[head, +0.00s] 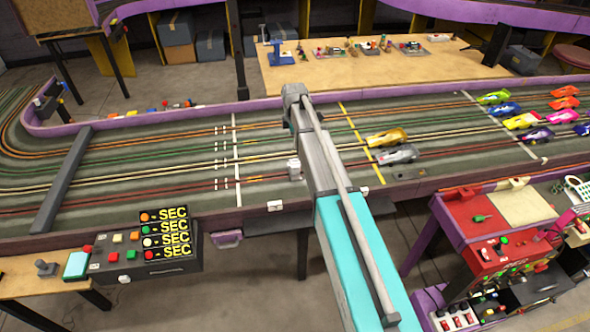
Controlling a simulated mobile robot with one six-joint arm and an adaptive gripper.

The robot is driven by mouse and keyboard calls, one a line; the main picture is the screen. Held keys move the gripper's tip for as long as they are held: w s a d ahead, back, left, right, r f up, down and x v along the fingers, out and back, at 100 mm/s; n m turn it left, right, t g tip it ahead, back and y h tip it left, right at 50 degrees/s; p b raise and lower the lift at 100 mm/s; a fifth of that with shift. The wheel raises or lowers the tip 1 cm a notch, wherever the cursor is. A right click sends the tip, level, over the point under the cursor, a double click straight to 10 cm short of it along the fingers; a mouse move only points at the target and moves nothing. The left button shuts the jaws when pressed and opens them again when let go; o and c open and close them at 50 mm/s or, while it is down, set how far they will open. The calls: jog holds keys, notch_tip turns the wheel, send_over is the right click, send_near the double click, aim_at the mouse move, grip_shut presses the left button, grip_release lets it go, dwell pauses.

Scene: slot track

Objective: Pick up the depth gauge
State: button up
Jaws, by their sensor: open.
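I cannot pick out a depth gauge for certain. A small grey-white block (294,168) shows at the left edge of my arm, over the slot track (130,165); I cannot tell whether it is a loose thing or part of my wrist. My teal and grey arm reaches from the bottom of the head view up across the track. Its far end is near the track's back wall. My gripper does not show; the arm may hide it. Several small tools and parts lie on the wooden back table (450,67), too small to name surely.
A yellow car (387,138) and a grey car (397,155) stand right of my arm, with several cars farther right. A black lap-timer box (150,245) is at the front left. A red workbench (470,212) is at the right. A dark bar (62,180) crosses the left track.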

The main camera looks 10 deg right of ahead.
aim_at(294, 163)
jog(key=shift+f, duration=0.1)
notch_tip(294, 163, down, 8)
jog(key=b, duration=0.8)
jog(key=shift+f+b, duration=0.25)
jog(key=shift+b, duration=0.05)
dwell(0.6)
jog(key=shift+s+f+b, duration=0.15)
jog(key=shift+f+b, duration=1.15)
jog(key=shift+s+f+b, duration=0.1)
jog(key=shift+f+b, duration=1.2)
jog(key=shift+c, duration=0.3)
jog(key=c, duration=1.1)
jog(key=shift+r, duration=0.15)
jog(key=shift+c, duration=0.3)
